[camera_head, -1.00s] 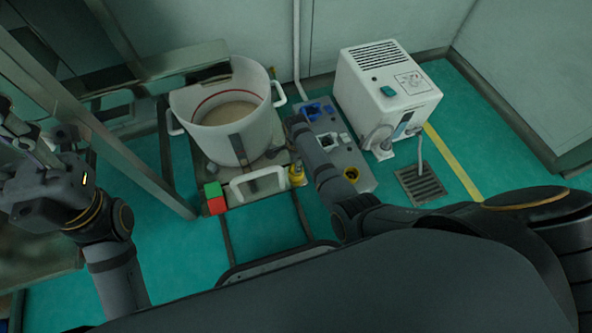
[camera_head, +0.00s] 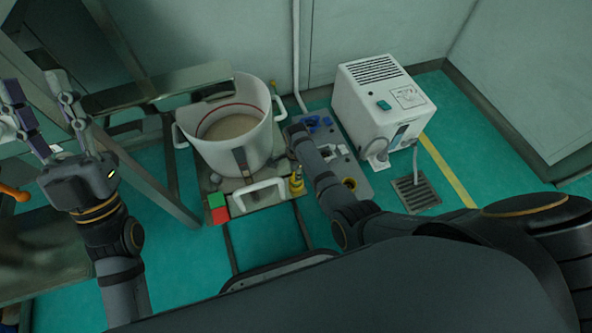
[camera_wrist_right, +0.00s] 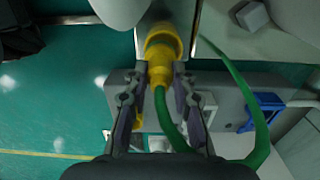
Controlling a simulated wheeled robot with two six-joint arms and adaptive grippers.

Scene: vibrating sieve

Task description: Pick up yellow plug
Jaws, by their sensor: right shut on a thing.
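The yellow plug (camera_wrist_right: 162,48), with a green cable, is at the upper middle of the right wrist view. My right gripper (camera_wrist_right: 160,82) is shut on it, with one finger on each side of its narrow neck. In the head view a yellow piece that looks like this plug (camera_head: 296,184) stands at the right front corner of the sieve's base. My right fingers are hard to make out there, where my arm covers part of the area. My left gripper (camera_head: 44,115) is open and empty at the far left, fingers apart and pointing up.
A white pot-like sieve (camera_head: 232,145) stands on a base with a white handle (camera_head: 258,196) and red and green blocks (camera_head: 218,208). A grey socket panel (camera_head: 330,147) with blue and yellow fittings lies to the right. Beyond is a white machine (camera_head: 380,105). Metal framing stands at left.

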